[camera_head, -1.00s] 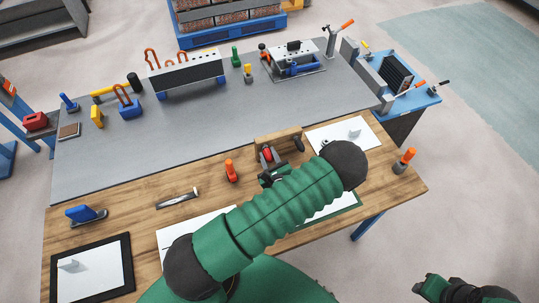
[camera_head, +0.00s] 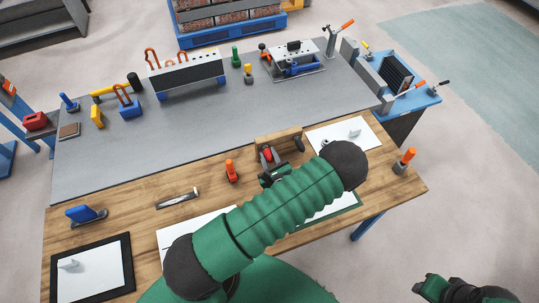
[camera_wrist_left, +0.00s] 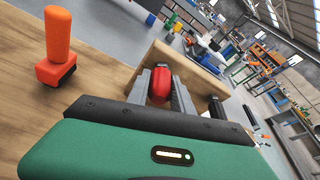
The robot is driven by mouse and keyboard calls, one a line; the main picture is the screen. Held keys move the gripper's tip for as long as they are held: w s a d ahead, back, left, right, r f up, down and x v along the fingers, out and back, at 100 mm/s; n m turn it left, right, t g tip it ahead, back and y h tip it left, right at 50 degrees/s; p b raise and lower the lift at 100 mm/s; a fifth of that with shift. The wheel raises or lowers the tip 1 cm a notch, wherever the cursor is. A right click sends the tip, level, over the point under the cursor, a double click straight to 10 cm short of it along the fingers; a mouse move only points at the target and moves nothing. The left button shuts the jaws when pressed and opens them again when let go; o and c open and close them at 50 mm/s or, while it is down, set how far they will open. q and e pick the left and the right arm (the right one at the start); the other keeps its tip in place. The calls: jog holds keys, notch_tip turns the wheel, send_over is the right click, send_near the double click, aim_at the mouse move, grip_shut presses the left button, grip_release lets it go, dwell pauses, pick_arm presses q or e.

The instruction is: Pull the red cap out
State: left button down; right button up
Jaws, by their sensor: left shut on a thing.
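The red cap (camera_head: 267,154) sits at the front of the wooden holder (camera_head: 285,133) on the bench. My left gripper (camera_head: 269,162) reaches it from the near side, with my green arm across the front of the bench. In the left wrist view, the red cap (camera_wrist_left: 160,84) is between the two grey fingers of my left gripper (camera_wrist_left: 162,82), which are shut on it. The wooden holder (camera_wrist_left: 190,62) stands right behind the cap. I cannot tell how far the cap sits in the holder. Part of my right arm's end (camera_head: 440,289) shows at the bottom right; its fingers are unclear.
An orange-handled tool (camera_head: 231,171) stands left of the holder, also close in the wrist view (camera_wrist_left: 57,45). A hammer-like tool (camera_head: 177,198) and a blue tool (camera_head: 85,214) lie farther left. White sheets lie nearby. A grey mat (camera_head: 215,125) covers the back.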

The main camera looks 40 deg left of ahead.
pick_arm(q)
jog(key=shift+s+d, duration=0.3)
jog(key=shift+d, duration=0.25)
jog(key=shift+s+d+p, duration=0.1)
jog(key=shift+s+d, duration=0.3)
jog(key=shift+d, duration=0.35)
jog(key=shift+s+d+p, duration=0.1)
jog(key=shift+s+d, duration=0.25)
jog(key=shift+d, duration=0.35)
jog(key=shift+s+d+p, duration=0.1)
jog(key=shift+s+d, duration=0.3)
jog(key=shift+d, duration=0.35)
